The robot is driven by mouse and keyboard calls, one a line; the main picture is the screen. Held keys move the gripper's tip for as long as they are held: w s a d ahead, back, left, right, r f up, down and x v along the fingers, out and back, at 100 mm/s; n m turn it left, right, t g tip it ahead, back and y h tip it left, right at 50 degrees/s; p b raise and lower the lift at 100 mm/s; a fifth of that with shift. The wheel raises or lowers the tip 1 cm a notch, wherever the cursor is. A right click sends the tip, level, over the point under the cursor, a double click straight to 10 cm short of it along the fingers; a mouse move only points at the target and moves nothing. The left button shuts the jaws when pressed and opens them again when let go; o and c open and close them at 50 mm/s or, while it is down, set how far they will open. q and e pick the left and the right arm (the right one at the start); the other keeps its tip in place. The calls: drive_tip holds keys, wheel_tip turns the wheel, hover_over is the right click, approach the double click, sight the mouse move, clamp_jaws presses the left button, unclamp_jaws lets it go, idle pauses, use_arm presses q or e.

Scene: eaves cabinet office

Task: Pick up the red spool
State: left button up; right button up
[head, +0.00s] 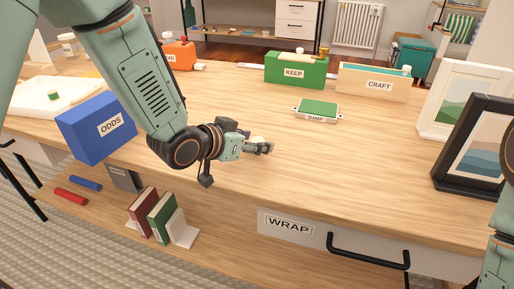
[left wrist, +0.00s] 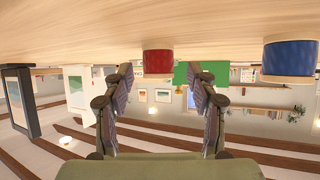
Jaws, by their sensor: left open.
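The left wrist view looks inverted, with the tabletop along its top. There the red spool (left wrist: 158,62) stands on the wooden table, centred beyond my left gripper (left wrist: 160,80). The fingers are spread, one on each side of the spool's line, with nothing held between them. In the head view my left gripper (head: 262,148) is low over the middle of the table. A small cream piece (head: 257,140) shows behind its fingers; I cannot tell whether it is the spool, whose red body is hidden there. My right gripper is out of view.
A blue spool (left wrist: 290,62) stands to the right in the wrist view. On the table are the blue ODDS box (head: 95,127), green KEEP box (head: 294,70), CRAFT box (head: 372,82), DAMP tin (head: 318,111) and picture frames (head: 478,150).

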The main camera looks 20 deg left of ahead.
use_arm(q)
drive_tip(key=shift+s+r, duration=0.1)
drive_tip(key=shift+c, duration=0.7)
drive_tip(key=shift+d, duration=0.15)
drive_tip(key=c, duration=0.8)
drive_tip(key=shift+c, duration=0.2)
